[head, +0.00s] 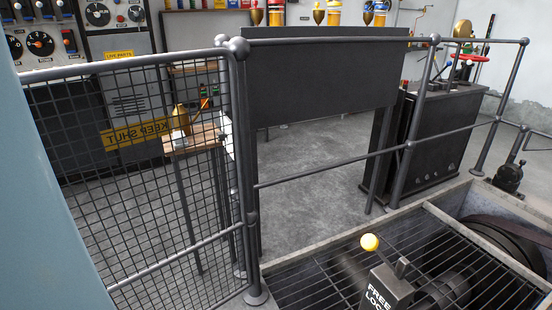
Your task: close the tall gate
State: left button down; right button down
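A tall mesh gate (115,215) with a grey tube frame fills the left of the head view. Its right edge stands beside a round-jointed post (246,190). A yellow sign (135,133) on the mesh shows KEEP SHUT in mirrored letters, so I see it from behind. The gate's left edge is hidden behind a pale blue upright surface (45,200). I cannot tell from this view whether the gate is latched or how far it stands open. Neither of my grippers is in view.
Grey railings (330,168) with a dark panel (320,82) run right from the post. A small wooden table (195,138) stands behind the mesh. Grey floor (310,160) beyond the railing is clear.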

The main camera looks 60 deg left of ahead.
aim_at(132, 133)
jog(key=k+j, duration=0.3)
jog(key=k, duration=0.15)
jog(key=k+j, duration=0.3)
jog(key=k, duration=0.15)
jog(key=k+j+z, duration=0.1)
jog(key=k+j, duration=0.45)
jog(key=j, duration=0.15)
jog(key=k+j, duration=0.15)
jog(key=j, duration=0.25)
jog(key=k+j+z, duration=0.1)
jog(key=j, duration=0.25)
jog(key=k+j, duration=0.3)
jog(key=j, duration=1.5)
jog(key=z, duration=0.05)
